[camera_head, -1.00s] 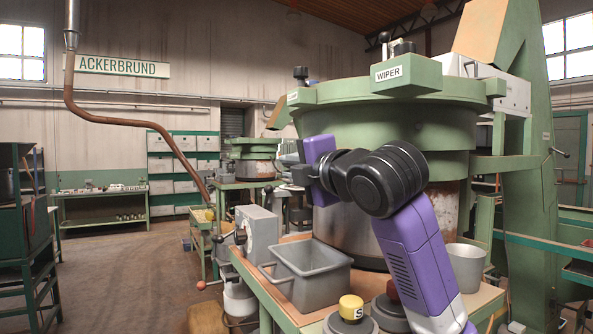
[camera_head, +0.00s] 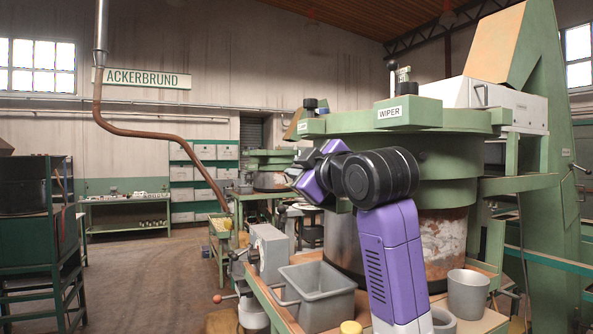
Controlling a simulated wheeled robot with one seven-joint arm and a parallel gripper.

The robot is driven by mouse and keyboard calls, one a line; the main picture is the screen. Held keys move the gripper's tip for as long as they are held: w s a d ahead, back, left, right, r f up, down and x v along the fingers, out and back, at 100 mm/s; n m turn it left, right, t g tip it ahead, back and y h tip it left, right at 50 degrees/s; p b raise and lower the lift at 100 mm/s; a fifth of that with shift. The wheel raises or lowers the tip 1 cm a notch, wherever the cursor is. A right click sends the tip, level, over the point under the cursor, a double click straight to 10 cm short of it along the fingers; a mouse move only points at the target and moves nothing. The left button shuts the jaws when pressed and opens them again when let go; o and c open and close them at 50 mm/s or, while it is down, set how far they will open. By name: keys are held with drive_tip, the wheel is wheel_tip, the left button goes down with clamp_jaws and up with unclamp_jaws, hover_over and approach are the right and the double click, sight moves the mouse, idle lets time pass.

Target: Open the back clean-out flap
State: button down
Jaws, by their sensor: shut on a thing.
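The green hopper (camera_head: 445,155) with the WIPER label stands at the right on a bench. My purple and black arm reaches up across its front to its left side. My gripper (camera_head: 293,172) is at the hopper's left side, tilted, its purple body partly hiding its fingers. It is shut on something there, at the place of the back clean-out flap. The flap itself cannot be made out clearly behind my gripper and wrist, nor can I tell how far it stands open.
A grey bin (camera_head: 318,293) and a grey cup (camera_head: 468,294) stand on the bench below my arm. A grey box (camera_head: 270,247) is left of the bin. Another green hopper (camera_head: 270,176) stands behind. The floor at the left is clear up to a dark green rack (camera_head: 36,225).

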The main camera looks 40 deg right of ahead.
drive_tip(key=m, duration=0.1)
drive_tip(key=d+r+m+p, duration=0.1)
drive_tip(key=shift+s+d+r+m, duration=0.1)
drive_tip(key=shift+s+d+m, duration=0.05)
drive_tip(key=shift+s+m, duration=0.15)
drive_tip(key=shift+d+r+m, duration=0.1)
drive_tip(key=shift+d+m, duration=0.05)
drive_tip(key=shift+m, duration=0.25)
drive_tip(key=shift+d, duration=0.1)
drive_tip(key=c, duration=1.5)
unclamp_jaws()
drive_tip(key=shift+a, duration=0.25)
drive_tip(key=b+v, duration=0.2)
drive_tip(key=v, duration=0.5)
drive_tip(key=shift+s+a+r, duration=0.1)
drive_tip(key=shift+s, duration=0.25)
